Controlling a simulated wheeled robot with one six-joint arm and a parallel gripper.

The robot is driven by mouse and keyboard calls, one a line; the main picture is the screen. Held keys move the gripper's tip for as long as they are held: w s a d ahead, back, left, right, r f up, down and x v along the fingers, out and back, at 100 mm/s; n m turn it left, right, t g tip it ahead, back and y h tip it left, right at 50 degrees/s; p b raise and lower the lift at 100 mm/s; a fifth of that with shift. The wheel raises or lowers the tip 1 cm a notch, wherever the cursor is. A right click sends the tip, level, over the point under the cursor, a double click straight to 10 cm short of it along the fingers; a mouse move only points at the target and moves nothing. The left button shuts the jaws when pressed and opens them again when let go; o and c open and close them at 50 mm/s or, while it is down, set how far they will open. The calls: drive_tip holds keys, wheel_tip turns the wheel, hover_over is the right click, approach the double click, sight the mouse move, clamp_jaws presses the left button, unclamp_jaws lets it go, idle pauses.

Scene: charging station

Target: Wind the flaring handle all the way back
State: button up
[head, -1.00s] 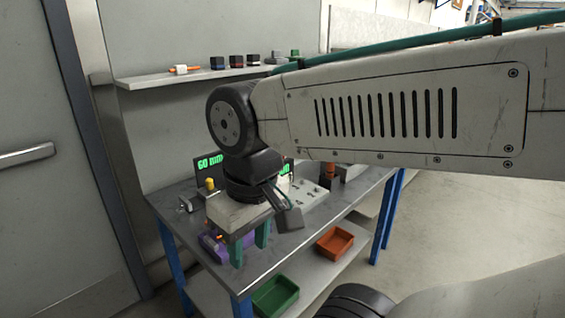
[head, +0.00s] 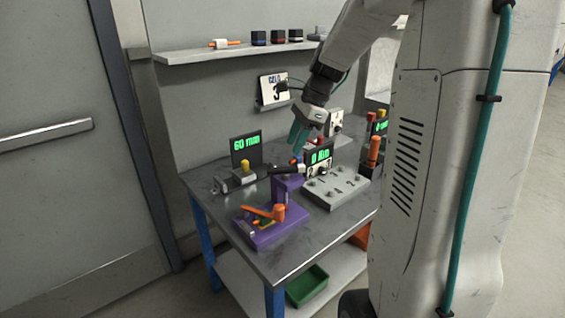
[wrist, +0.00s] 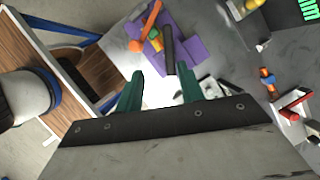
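A purple tool base (head: 262,236) lies on the front of the bench, with an orange handle (head: 268,212) on it. The handle lies nearly flat, its arm pointing left in the head view. In the wrist view the orange handle (wrist: 146,30) shows at the top, beside a yellow part and a black bar (wrist: 168,50). It cannot be told which part is the flaring handle. My gripper (head: 299,142) is raised above the back of the bench, apart from the purple tool. In the wrist view its teal fingers (wrist: 160,84) are spread with nothing between them.
A green "60 mm" display (head: 246,150) stands at the back left, and a second display (head: 319,158) stands behind a grey numbered block (head: 333,190). A shelf (head: 230,50) with small parts hangs above. A green tray (head: 307,285) sits on the lower shelf.

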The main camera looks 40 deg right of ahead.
sight(286, 167)
drive_tip(key=shift+w+d+f+m, duration=0.2)
drive_tip(key=shift+d+m, duration=0.05)
drive_tip(key=shift+d, duration=0.1)
drive_tip(key=shift+w+d+f+m, duration=0.15)
drive_tip(key=shift+d+m, duration=0.1)
drive_tip(key=shift+d, duration=0.1)
drive_tip(key=shift+w+d+f, duration=0.1)
drive_tip(key=shift+w+f, duration=0.05)
drive_tip(key=shift+f, duration=0.15)
drive_tip(key=x, duration=0.7)
drive_tip(key=shift+f, duration=0.1)
clamp_jaws()
